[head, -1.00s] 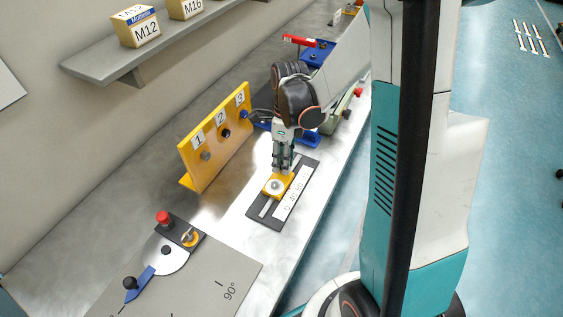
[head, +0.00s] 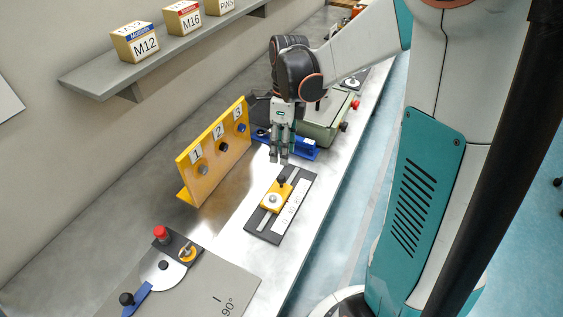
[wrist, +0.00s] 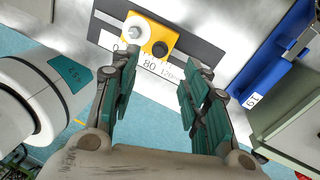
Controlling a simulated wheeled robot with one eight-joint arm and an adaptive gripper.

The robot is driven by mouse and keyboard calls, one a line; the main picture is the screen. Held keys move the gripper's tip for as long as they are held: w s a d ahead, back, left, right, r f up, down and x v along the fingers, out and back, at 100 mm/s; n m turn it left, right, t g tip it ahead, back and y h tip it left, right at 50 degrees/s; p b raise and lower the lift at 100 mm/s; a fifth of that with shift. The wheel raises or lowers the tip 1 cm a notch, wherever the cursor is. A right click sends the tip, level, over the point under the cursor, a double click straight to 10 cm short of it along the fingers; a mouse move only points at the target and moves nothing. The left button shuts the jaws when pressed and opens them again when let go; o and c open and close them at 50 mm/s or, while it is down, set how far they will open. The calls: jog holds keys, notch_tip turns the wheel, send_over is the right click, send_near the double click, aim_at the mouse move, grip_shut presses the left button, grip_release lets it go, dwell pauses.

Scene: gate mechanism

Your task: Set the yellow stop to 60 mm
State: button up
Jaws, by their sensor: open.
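The yellow stop (head: 268,207) sits on a dark slotted rail plate (head: 258,230) with a white scale strip (head: 291,202). It carries a pale round knob (head: 273,198) and a black knob (head: 282,180). The mark between 0 and 80 is hidden by a finger, and I cannot read the exact setting. My gripper (head: 279,159) is open and empty, above and apart from the stop; its spread fingers show in the wrist view (wrist: 162,68).
A yellow panel (head: 215,160) numbered 1 to 3 stands left of my gripper. A blue fixture (head: 300,148) and a green-grey block (head: 322,125) are behind. A grey angle plate (head: 200,285) with a blue lever (head: 138,298) and red button (head: 160,233) is in front.

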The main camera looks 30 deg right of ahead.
jog(key=shift+w+d+r, duration=0.1)
jog(key=shift+r, duration=0.65)
jog(key=shift+w+d+r, duration=0.1)
jog(key=shift+r, duration=0.65)
jog(key=s+a+r+n+t, duration=0.2)
jog(key=s+n+t, duration=0.1)
jog(key=n, duration=0.6)
jog(key=s+a+r+n+t+h, duration=0.1)
jog(key=s+a+r+n+t, duration=0.1)
jog(key=s+n, duration=0.3)
jog(key=s+a+r+n+t, duration=0.2)
jog(key=s+n, duration=0.3)
jog(key=n, duration=0.7)
jog(key=shift+a+r+n+t+h, duration=0.35)
jog(key=shift+r+t, duration=0.25)
jog(key=shift+t, duration=0.3)
